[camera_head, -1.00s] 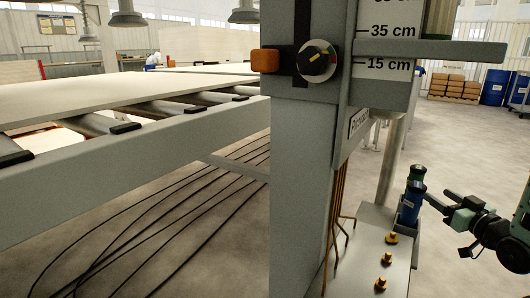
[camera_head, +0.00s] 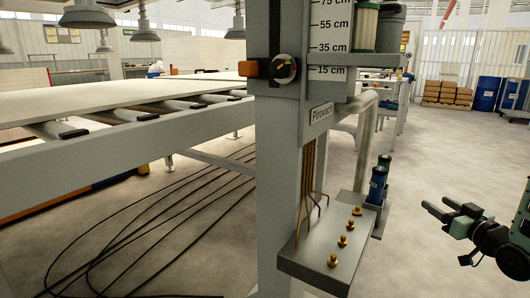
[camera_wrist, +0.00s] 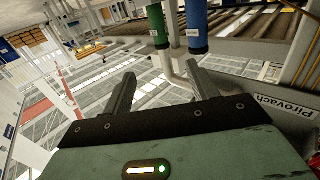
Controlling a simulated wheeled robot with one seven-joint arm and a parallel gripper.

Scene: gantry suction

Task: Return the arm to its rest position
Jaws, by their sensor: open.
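My gripper (camera_head: 432,208) is at the right of the head view, held out over the open floor. Its two dark fingers are apart with nothing between them. In the wrist view my gripper (camera_wrist: 160,88) also shows open and empty. A blue cylinder (camera_head: 377,184) and a green-topped cylinder (camera_head: 384,162) stand beside the grey post, left of my gripper and apart from it. In the wrist view the green cylinder (camera_wrist: 157,25) and the blue cylinder (camera_wrist: 196,30) appear just beyond the fingertips.
A roller table (camera_head: 130,140) fills the left. Floor around my gripper is clear.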

